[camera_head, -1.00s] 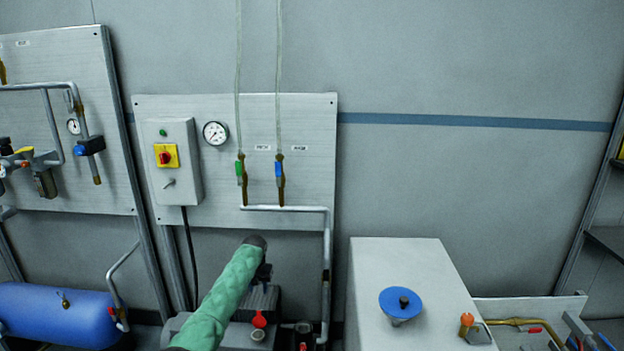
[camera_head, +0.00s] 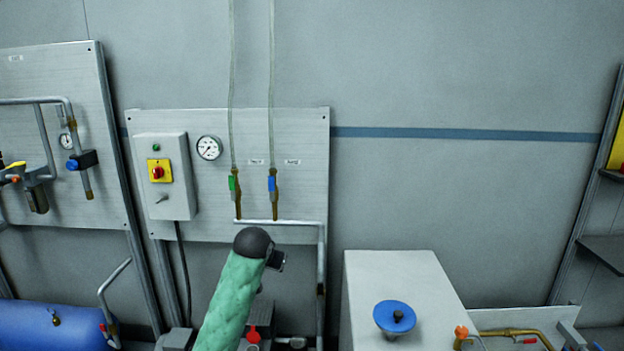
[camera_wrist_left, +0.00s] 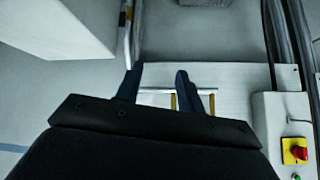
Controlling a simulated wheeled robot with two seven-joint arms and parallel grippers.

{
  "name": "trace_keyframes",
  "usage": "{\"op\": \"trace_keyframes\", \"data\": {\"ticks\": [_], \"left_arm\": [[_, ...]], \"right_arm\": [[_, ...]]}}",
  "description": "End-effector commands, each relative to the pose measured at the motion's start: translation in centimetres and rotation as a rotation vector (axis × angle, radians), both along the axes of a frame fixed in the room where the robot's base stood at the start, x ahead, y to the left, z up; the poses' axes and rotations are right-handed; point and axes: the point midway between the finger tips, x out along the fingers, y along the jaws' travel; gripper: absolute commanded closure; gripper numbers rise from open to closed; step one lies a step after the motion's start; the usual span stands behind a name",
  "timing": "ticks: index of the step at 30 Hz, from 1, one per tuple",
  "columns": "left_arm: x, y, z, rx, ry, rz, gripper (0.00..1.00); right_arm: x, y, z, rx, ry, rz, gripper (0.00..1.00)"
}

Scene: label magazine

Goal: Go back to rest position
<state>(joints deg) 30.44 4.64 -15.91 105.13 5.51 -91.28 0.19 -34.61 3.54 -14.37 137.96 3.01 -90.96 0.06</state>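My left arm, in a green sleeve with a dark rounded end, rises from the bottom in the head view. A small dark part (camera_head: 276,260) at its end shows; the fingers cannot be made out there. In the left wrist view my left gripper (camera_wrist_left: 157,80) has its two dark fingers spread apart with nothing held between them. Behind them are the grey wall panel and its pipes, apparently some way off. My right gripper is in neither view.
A grey panel (camera_head: 300,130) carries a switch box (camera_head: 165,180), gauge (camera_head: 209,148), green valve (camera_head: 233,184) and blue valve (camera_head: 272,184). A blue tank (camera_head: 40,325) is lower left. A shelf (camera_head: 608,250) is far right.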

Motion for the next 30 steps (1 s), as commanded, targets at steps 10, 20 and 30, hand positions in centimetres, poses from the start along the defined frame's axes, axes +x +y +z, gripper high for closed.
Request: {"op": "trace_keyframes", "data": {"ticks": [10,20,30], "left_arm": [[-12.4,0.3,-3.1,-0.045,-0.018,-0.006,0.62],[-23.3,1.0,-6.7,-0.084,0.023,0.003,0.62],[-33.8,1.8,-11.5,-0.114,0.134,0.02,0.62]], "right_arm": [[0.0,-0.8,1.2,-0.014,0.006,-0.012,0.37],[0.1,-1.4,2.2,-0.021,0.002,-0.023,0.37],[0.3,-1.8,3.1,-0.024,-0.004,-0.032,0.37]]}}
